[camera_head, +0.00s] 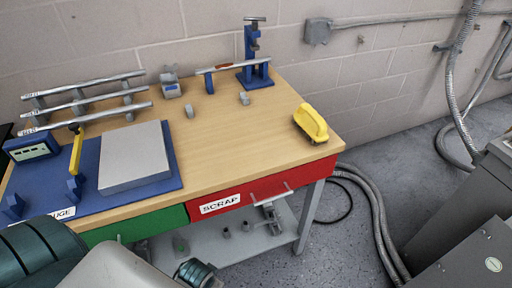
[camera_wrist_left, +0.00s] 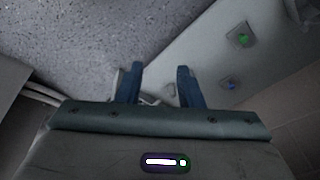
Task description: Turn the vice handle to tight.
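The blue vice (camera_head: 255,68) stands at the back of the wooden bench, near the wall. A grey bar handle (camera_head: 255,19) sits crosswise on top of its upright screw. A metal rod (camera_head: 232,68) with a reddish-brown band runs level into the vice from a small blue support on its left. My left gripper (camera_wrist_left: 159,88) shows in the left wrist view with its two blue fingers apart and nothing clearly between them; it is away from the vice.
Small grey blocks, a rod rack (camera_head: 85,103) and a blue gauge base (camera_head: 175,180) with a grey plate occupy the bench. A red SCRAP drawer (camera_head: 262,190) faces front. Grey cabinets (camera_head: 465,245) stand right.

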